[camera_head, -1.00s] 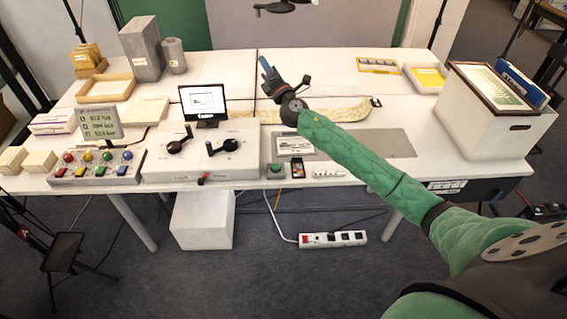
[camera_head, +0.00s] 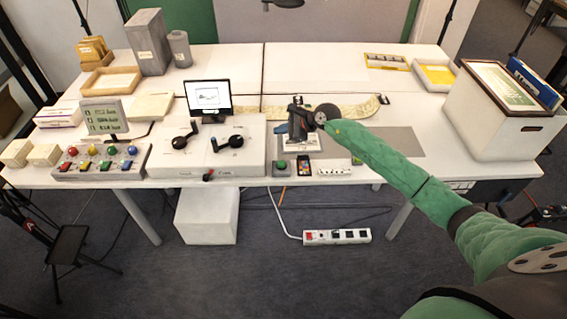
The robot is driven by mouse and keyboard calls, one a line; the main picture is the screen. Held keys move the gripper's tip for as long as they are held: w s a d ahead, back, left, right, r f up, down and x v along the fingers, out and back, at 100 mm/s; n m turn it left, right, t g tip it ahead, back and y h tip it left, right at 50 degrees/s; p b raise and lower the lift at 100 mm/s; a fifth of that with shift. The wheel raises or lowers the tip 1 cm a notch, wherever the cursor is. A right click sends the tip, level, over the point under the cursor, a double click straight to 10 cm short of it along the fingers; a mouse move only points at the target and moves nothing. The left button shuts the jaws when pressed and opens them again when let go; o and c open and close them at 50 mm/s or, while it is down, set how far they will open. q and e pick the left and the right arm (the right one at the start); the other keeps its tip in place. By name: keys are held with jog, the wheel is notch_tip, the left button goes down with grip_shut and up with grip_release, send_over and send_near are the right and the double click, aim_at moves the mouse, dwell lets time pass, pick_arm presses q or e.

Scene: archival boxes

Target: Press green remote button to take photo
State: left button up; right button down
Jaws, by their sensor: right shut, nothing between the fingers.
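The green remote button (camera_head: 281,164) sits on a small dark base at the table's front edge, right of the white control box. My right gripper (camera_head: 284,129) is shut and empty. It shows above and behind the button, apart from it in the picture, in front of the pale strip; its exact height is hard to tell. A monitor (camera_head: 208,97) stands left of the gripper and shows a small picture. My left gripper is not in view.
A small colour card (camera_head: 304,166) and a white strip (camera_head: 335,170) lie right of the button. The white control box (camera_head: 180,150) with black levers is left of it. A panel of coloured buttons (camera_head: 97,165) stands further left. A large white box (camera_head: 490,130) stands at right.

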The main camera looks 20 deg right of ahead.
aim_at(285, 163)
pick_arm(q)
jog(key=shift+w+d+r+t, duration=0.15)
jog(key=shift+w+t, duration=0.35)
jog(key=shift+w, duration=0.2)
pick_arm(e)
jog(key=s+f+n+g, duration=0.1)
jog(key=s+f+n+g+h, duration=0.1)
jog(key=n, duration=0.1)
jog(key=shift+s+d+f, duration=0.25)
jog(key=shift+s+d, duration=0.05)
jog(key=shift+f, duration=0.1)
